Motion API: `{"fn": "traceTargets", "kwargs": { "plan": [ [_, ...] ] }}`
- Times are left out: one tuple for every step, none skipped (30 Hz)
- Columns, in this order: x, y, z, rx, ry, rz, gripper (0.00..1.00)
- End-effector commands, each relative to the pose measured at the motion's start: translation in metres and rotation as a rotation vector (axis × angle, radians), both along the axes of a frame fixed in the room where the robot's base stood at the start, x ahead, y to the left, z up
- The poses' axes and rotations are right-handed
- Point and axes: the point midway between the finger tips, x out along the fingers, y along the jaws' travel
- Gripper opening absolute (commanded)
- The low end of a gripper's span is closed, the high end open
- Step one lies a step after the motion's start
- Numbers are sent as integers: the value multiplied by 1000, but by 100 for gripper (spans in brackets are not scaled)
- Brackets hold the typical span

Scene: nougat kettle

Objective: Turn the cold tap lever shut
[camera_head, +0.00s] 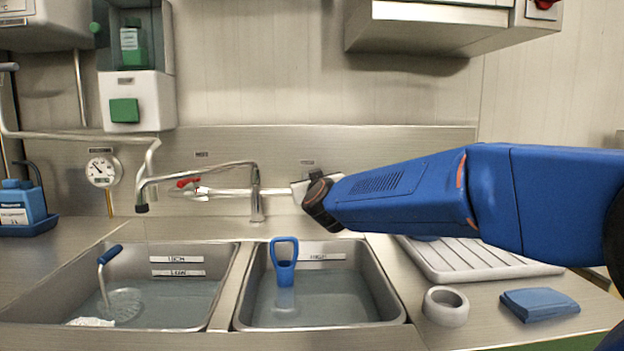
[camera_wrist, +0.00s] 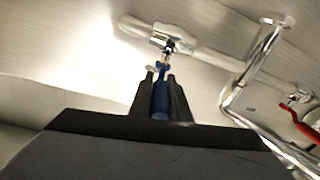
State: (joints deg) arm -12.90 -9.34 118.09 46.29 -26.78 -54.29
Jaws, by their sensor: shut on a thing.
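The cold tap lever (camera_wrist: 160,98) is blue and shows in the wrist view, joined to a chrome valve body on the wall pipe (camera_wrist: 195,50). My gripper (camera_wrist: 164,80) has its two dark fingers on either side of the blue lever and is shut on it. In the head view my blue arm reaches in from the right, and its dark wrist (camera_head: 320,203) is at the right end of the tap pipe. The cold lever is hidden there. The chrome spout (camera_head: 205,172) stands left of it over the sinks.
A red lever (camera_head: 188,183) is at the pipe's left end. Below are two water-filled sinks; a blue-handled tool (camera_head: 285,262) stands in the right one (camera_head: 395,300). A drain rack (camera_head: 510,268), grey ring (camera_head: 446,307) and blue cloth (camera_head: 540,305) lie right. A cabinet (camera_head: 440,30) hangs above.

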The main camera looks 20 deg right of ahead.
Motion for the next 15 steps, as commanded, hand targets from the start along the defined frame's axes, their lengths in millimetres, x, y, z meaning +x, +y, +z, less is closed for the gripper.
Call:
{"fn": "traceTargets", "kwargs": {
  "plan": [
    [1,3,5,2,-9,-12,0],
    [1,4,5,1,-8,-21,0],
    [1,4,6,0,-9,-36,0],
    [1,5,6,1,-9,-45,0],
    [1,5,6,2,-8,-55,0],
    [1,6,6,1,-7,-66,0],
    [1,6,5,1,-5,-73,0],
    [1,6,5,0,-5,-82,0],
    [0,6,5,0,-3,-89,0],
    [0,6,4,1,-1,-94,0],
    [0,6,4,0,0,-98,0],
    [0,6,3,-1,2,-101,0],
    [0,6,3,-1,2,-102,0],
    [0,6,3,-1,3,-105,0],
    [0,6,2,-1,4,-105,0]
  ]
}}
